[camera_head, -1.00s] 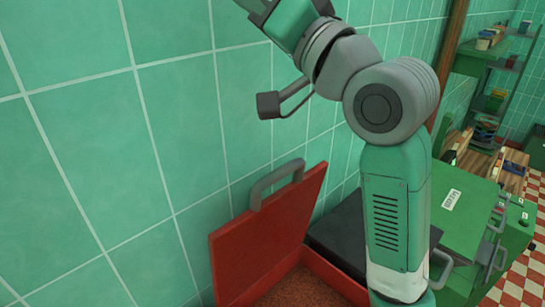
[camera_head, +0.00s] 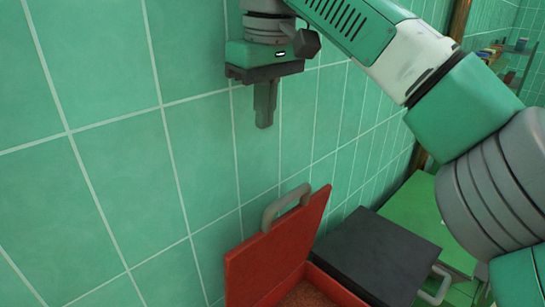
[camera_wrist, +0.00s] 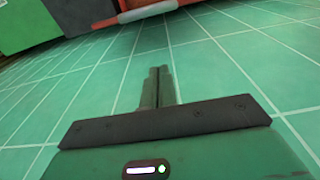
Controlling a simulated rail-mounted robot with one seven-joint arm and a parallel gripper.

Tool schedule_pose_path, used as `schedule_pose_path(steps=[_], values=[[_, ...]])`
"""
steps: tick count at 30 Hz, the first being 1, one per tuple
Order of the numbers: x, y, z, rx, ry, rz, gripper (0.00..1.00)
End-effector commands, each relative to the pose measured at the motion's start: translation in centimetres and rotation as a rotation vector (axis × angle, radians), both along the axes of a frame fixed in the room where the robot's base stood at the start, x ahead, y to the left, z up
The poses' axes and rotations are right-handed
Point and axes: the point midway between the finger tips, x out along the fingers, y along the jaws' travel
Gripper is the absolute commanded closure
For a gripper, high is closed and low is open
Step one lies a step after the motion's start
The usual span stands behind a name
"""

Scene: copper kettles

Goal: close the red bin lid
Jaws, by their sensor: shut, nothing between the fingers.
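The red bin lid (camera_head: 272,256) stands raised, tilted up close to the green tiled wall, with a grey handle (camera_head: 283,205) on its upper edge. The open red bin (camera_head: 332,284) shows below it, with brown grainy contents. My gripper (camera_head: 264,125) points down above the lid and handle, apart from them, near the wall. It is shut and empty. In the wrist view my closed fingers (camera_wrist: 159,72) point toward the red lid edge (camera_wrist: 130,12) and the grey handle (camera_wrist: 150,9) at the top. The lid's hinge is not clearly visible.
A black-lidded bin (camera_head: 372,250) with a grey handle sits right of the red bin. A green surface (camera_head: 418,205) lies beyond it, and shelves (camera_head: 510,55) stand at the far right. The tiled wall (camera_head: 110,180) runs along the left, close to my gripper.

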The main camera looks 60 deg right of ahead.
Motion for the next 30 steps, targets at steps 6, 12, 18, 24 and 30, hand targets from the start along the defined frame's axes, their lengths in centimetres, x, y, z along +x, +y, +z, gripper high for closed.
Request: schedule_pose_path(steps=[6, 12, 18, 24, 30], values=[[0.2, 0.0, -1.6, 0.003, -0.004, 0.000, 1.00], [0.6, -0.1, -5.8, 0.005, -0.006, 0.003, 1.00], [0.9, -0.3, -9.7, 0.001, -0.006, -0.001, 1.00], [-1.4, 0.5, -11.0, -0.002, -0.007, -0.001, 1.00], [-2.5, 1.1, -11.6, 0.000, -0.008, 0.000, 1.00]])
